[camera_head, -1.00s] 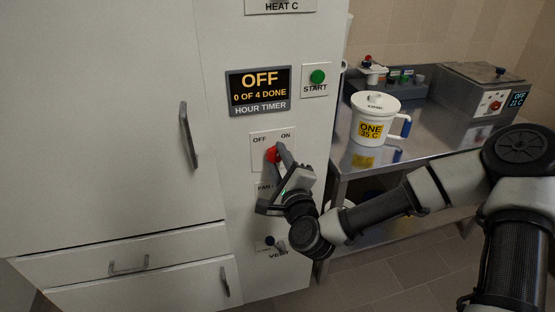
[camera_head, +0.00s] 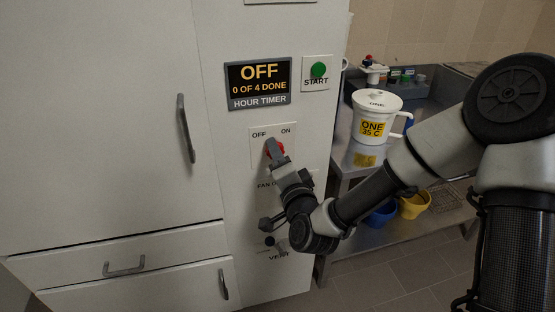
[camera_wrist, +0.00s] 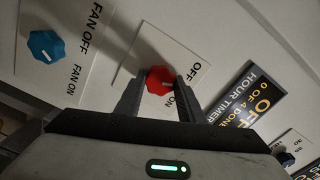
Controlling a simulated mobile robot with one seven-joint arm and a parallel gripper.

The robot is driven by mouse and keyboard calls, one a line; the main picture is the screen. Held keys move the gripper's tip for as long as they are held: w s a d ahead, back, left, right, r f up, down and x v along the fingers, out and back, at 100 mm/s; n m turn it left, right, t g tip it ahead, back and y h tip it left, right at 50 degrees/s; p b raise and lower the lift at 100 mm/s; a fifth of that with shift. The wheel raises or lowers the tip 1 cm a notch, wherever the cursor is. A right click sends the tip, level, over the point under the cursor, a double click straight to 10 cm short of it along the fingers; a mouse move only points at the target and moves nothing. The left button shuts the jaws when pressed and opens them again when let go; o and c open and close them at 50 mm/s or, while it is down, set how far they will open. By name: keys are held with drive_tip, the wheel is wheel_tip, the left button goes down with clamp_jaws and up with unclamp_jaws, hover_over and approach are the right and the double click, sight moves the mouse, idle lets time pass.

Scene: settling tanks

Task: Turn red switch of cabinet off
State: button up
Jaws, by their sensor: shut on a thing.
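The red switch (camera_head: 282,149) is a round knob on a white plate (camera_head: 257,149) marked OFF and ON, on the front of the white cabinet (camera_head: 215,200). In the head view my gripper (camera_head: 272,147) covers much of it, with red showing at both sides. In the wrist view the red switch (camera_wrist: 158,82) sits between my two fingers, and my gripper (camera_wrist: 163,85) is shut on it. A pale mark shows on the knob, but I cannot tell for sure which label it points to.
A blue FAN knob (camera_wrist: 45,46) is beside the red switch. The hour timer display (camera_head: 258,84) reads OFF, 0 OF 4 DONE. A green START button (camera_head: 319,70) is above right.

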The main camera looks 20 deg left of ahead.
drive_tip(key=shift+n+b, duration=0.6)
drive_tip(key=shift+n, duration=0.6)
drive_tip(key=o, duration=1)
drive_tip(key=shift+o, duration=0.2)
